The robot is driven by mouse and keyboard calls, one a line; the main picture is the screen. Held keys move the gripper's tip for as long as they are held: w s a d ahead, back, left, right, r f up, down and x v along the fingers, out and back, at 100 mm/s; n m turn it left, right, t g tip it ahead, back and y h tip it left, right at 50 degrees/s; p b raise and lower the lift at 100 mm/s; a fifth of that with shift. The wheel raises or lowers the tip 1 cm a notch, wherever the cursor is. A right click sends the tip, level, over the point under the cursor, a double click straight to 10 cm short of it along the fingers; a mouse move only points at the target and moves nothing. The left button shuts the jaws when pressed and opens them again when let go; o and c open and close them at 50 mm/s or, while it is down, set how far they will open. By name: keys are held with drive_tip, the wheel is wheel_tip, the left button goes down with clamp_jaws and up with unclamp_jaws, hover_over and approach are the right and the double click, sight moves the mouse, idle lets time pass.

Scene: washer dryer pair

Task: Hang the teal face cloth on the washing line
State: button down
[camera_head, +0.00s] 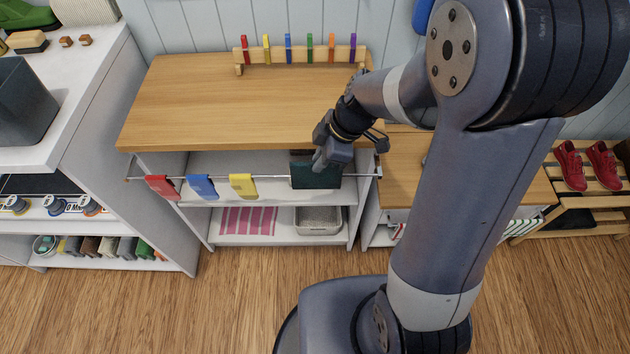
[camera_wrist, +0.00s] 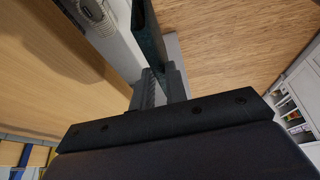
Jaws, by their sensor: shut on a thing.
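The teal face cloth (camera_head: 316,176) is a dark, flat panel at the right part of the washing line (camera_head: 274,177). In the head view its top edge shows above the line's level and its lower edge below it. I cannot tell whether it rests over the line or is just beside it. My gripper (camera_head: 322,160) is at the cloth's upper edge and shut on it. In the wrist view the cloth (camera_wrist: 148,30) stands out edge-on from between my two fingers (camera_wrist: 162,84).
Red (camera_head: 162,187), blue (camera_head: 203,186) and yellow (camera_head: 243,185) cloths hang on the line's left part. A wooden counter (camera_head: 220,100) lies behind and above the line. A pink striped cloth (camera_head: 248,220) and a grey basket (camera_head: 318,221) are on the shelf below.

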drive_tip(key=shift+r+p, duration=1.3)
drive_tip(key=shift+r, duration=1)
idle(0.4)
